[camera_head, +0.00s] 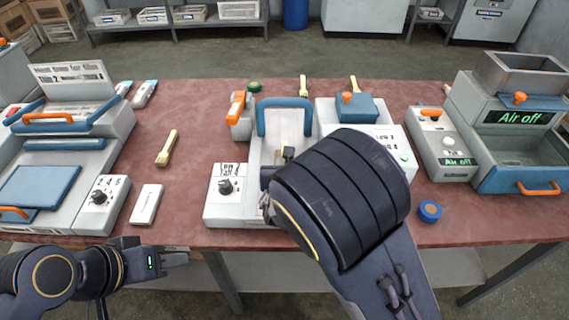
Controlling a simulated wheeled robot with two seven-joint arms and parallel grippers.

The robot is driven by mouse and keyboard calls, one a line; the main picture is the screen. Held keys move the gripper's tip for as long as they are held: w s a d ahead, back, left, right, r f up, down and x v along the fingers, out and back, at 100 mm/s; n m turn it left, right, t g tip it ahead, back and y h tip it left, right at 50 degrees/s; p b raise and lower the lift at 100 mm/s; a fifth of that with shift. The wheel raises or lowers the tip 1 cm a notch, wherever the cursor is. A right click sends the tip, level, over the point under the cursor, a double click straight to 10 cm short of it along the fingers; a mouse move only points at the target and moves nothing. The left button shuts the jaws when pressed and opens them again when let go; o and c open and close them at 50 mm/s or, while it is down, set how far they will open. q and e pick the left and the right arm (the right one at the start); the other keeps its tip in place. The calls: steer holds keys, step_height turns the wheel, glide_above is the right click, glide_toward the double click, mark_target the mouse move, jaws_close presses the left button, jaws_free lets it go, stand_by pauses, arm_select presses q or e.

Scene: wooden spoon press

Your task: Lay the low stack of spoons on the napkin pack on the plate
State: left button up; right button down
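A short light-wood spoon or small spoon stack (167,148) lies on the red table, left of the middle machine; I cannot tell how many spoons it holds. Single spoon-like pieces lie at the back, one upper middle (303,86) and one farther right (354,83). The middle machine has a pale plate (266,150) under a blue handle. A yellowish piece shows there beside my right gripper (275,172), which my own wrist mostly hides. I cannot make out a napkin pack for certain. My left gripper (176,256) is low at the front edge, away from the spoons.
A white block (146,204) lies near the front left. A blue-lidded machine (60,175) fills the left and an "Air off" machine (520,140) the right. A blue tape roll (429,211) lies front right. The table between left and middle machines is mostly clear.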

steer(key=shift+f, duration=0.25)
steer(key=c, duration=1.4)
jaws_free()
steer(key=shift+r, duration=0.1)
steer(key=shift+r, duration=0.2)
steer(key=v, duration=1.2)
steer(key=shift+p, duration=0.3)
steer(key=shift+d, duration=0.1)
